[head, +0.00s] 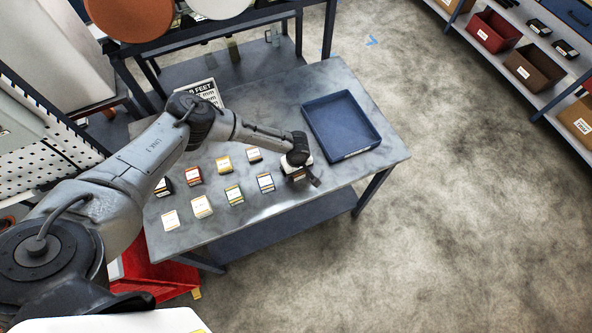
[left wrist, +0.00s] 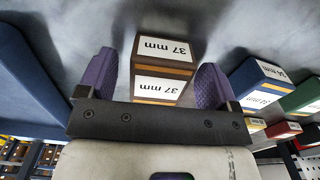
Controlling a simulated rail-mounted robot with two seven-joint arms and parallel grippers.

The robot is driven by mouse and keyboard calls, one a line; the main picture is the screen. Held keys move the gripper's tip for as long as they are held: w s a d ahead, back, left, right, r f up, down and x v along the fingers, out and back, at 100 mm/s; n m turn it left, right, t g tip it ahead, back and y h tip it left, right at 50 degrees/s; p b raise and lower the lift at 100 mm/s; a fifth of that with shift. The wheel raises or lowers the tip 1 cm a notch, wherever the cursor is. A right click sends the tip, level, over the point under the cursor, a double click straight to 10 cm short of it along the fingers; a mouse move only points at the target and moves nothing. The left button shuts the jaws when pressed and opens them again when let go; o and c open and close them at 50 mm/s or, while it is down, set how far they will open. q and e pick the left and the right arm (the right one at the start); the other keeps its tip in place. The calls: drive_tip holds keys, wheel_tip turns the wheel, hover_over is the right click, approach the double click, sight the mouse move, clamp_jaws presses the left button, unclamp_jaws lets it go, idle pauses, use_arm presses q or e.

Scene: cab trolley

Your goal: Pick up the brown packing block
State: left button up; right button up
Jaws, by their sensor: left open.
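The brown packing block (left wrist: 163,72) shows in the left wrist view with white "37 mm" labels and an orange stripe. It stands between the two purple fingers of my left gripper (left wrist: 156,62). The fingers are open, with a narrow gap visible on each side of the block. In the head view my left gripper (head: 302,172) is low over the table, just left of the blue tray, and it mostly hides the block there. My right gripper is not in view.
Several other labelled blocks (head: 234,195) stand in two rows left of the gripper on the grey table (head: 337,185). A blue tray (head: 347,153) lies at the table's right end. A sign (head: 203,91) stands at the back. Shelves with bins (head: 495,31) are far right.

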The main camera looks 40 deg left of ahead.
use_arm(q)
drive_tip(key=c, duration=1.1)
drive_tip(key=shift+o, duration=0.2)
